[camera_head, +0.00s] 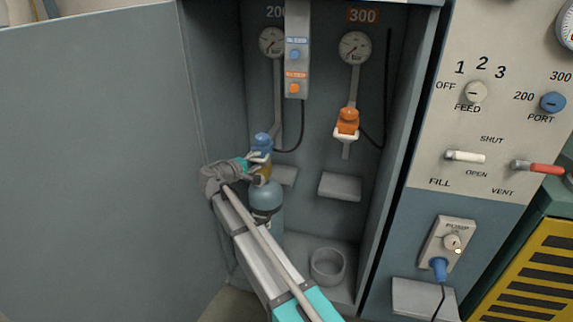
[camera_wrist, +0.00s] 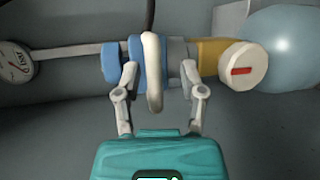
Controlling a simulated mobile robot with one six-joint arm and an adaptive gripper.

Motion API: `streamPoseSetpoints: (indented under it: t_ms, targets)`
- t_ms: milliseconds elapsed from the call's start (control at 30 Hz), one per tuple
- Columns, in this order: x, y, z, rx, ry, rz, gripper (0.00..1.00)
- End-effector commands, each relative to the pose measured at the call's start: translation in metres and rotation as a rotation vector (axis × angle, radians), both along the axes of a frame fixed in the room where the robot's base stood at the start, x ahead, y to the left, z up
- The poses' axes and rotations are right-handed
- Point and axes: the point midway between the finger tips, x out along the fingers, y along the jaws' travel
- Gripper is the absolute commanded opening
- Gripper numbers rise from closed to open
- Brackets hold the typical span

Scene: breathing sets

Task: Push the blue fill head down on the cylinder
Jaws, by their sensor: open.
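The blue fill head (camera_head: 262,142) is at the upper end of the cylinder (camera_head: 267,196), which stands upright in the left bay of the cabinet. In the wrist view the fill head (camera_wrist: 110,64) lies sideways, with a pale curved handle (camera_wrist: 154,75) across it. A yellow valve body (camera_wrist: 208,55) with a white knob (camera_wrist: 243,65) sits between the fill head and the rounded cylinder (camera_wrist: 290,50). My gripper (camera_wrist: 159,72) is open, its fingertips at the fill head's near side. I cannot tell whether they touch it. In the head view my gripper (camera_head: 252,164) partly hides the valve.
An orange fill head (camera_head: 347,122) hangs in the right bay above a grey shelf (camera_head: 340,187). An empty round holder (camera_head: 327,265) stands on the cabinet floor. The open door (camera_head: 100,150) is left, and the control panel (camera_head: 490,100) is right.

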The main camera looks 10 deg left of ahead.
Motion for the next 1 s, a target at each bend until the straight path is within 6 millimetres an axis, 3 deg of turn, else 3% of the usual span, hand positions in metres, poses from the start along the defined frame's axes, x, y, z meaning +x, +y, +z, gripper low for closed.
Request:
streamPoseSetpoints:
  t_ms: [367,1000]
  targets:
    - [0.000,0.000,0.012,0.000,-0.001,0.001,0.52]
    - [0.000,0.001,0.065,-0.002,-0.002,0.001,0.52]
